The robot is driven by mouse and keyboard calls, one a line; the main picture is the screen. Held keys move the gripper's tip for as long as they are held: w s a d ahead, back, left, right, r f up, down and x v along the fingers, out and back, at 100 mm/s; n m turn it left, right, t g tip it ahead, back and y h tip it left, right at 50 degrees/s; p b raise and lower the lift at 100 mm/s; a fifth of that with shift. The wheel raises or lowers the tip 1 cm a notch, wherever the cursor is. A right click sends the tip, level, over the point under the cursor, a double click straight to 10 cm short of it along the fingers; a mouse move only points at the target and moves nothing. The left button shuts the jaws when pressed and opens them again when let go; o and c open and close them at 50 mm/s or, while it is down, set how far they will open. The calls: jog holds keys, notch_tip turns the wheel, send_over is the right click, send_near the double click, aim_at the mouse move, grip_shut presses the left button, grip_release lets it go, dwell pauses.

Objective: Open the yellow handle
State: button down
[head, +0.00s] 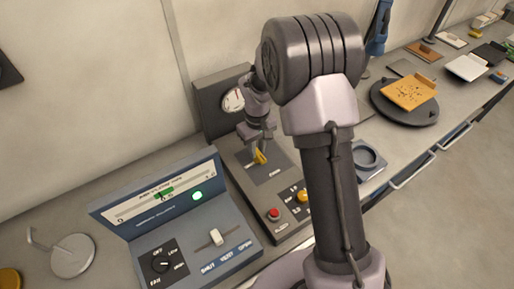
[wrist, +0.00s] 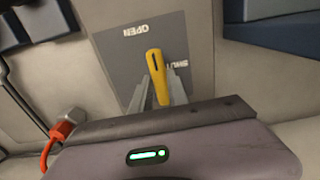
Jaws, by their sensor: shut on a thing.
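The yellow handle (head: 260,157) stands on a grey plate (head: 273,176) on a dark panel, below my wrist. In the wrist view the yellow handle (wrist: 156,70) sits between the fingers of my gripper (wrist: 162,97), which is shut on it. My gripper (head: 257,151) also shows in the head view, reaching down onto the handle. The plate (wrist: 118,70) carries an OPEN label and a SHUT label, both upside down in the wrist view. The handle lies beside the SHUT label and partly covers it. Its pivot is hidden by the gripper.
A round gauge (head: 233,101) stands behind the handle. A red button (head: 274,214) and a yellow knob (head: 302,196) are on the same panel in front. A blue-grey console (head: 205,240) with a slider is at left. My arm hides part of the bench.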

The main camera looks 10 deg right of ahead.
jog(key=c, duration=1.3)
grip_release()
jog(key=shift+r, duration=0.1)
notch_tip(320, 180, up, 17)
jog(key=p, duration=0.4)
jog(key=shift+r, duration=0.15)
